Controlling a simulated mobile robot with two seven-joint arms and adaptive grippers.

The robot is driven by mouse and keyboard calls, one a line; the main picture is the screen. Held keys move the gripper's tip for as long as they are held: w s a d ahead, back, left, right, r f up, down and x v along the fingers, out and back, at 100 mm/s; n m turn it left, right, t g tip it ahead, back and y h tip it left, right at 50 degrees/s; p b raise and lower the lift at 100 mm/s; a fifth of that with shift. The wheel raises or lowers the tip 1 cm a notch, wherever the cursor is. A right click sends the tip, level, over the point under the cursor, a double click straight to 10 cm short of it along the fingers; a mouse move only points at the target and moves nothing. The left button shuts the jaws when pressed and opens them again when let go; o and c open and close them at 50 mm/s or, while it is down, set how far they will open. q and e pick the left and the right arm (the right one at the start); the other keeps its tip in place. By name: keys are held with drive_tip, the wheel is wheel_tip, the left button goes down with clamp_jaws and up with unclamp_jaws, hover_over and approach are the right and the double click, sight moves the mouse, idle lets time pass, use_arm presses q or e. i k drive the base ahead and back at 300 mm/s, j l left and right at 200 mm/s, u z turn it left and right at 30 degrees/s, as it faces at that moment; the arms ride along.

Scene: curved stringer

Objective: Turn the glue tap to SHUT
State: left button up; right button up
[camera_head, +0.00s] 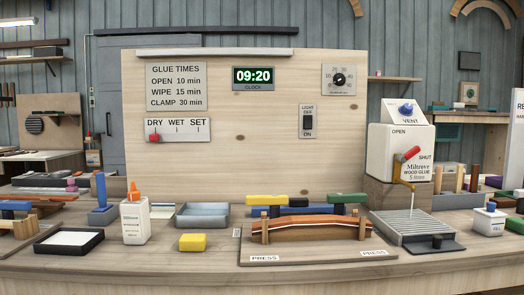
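The white glue container (386,163), marked Miltrove Wood Glue, stands on a wooden block at the right of the bench. The red-handled glue tap (411,152) is on its front. Its red grip is tilted, with its upper end to the right, between the OPEN label (399,132) above and the SHUT label (425,157) at the right. A brass-coloured spout (403,185) hangs below. Neither of my grippers is in view.
A curved wooden stringer (308,226) sits in a press board left of the tray. A white glue bottle (134,220), a yellow block (192,242) and a grey tray (202,214) stand further left. A blue vent knob (406,108) tops the container. The front bench edge is clear.

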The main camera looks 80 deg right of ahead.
sight(413, 152)
drive_tip(key=z, duration=3.45)
drive_tip(key=l+z, duration=0.15)
drive_tip(key=z, duration=0.35)
